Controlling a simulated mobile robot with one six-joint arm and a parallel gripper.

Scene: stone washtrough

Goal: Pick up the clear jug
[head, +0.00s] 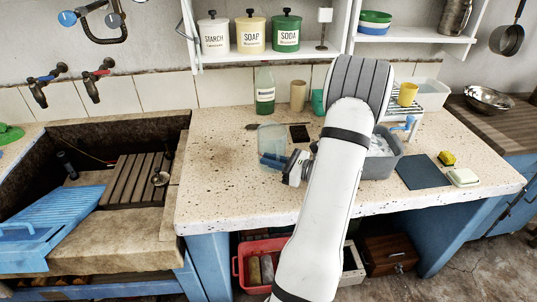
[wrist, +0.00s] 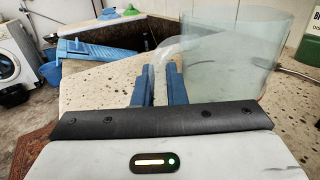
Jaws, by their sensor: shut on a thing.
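The clear jug (head: 271,137) is upright over the speckled worktop (head: 222,190), left of my white arm in the head view. My gripper (head: 272,160) reaches it from the right with blue fingers. In the wrist view the clear jug (wrist: 235,55) fills the upper right, and its curved handle runs down between the two blue fingers of my gripper (wrist: 158,82). The fingers are shut on the handle. The jug's base is hidden behind my gripper, so I cannot tell whether it touches the worktop.
A green bottle (head: 265,91) and a tan cup (head: 298,96) stand behind the jug. A grey basin (head: 381,165) is right of my arm. The stone trough with a blue washboard (head: 45,222) is at left. The worktop's front left is clear.

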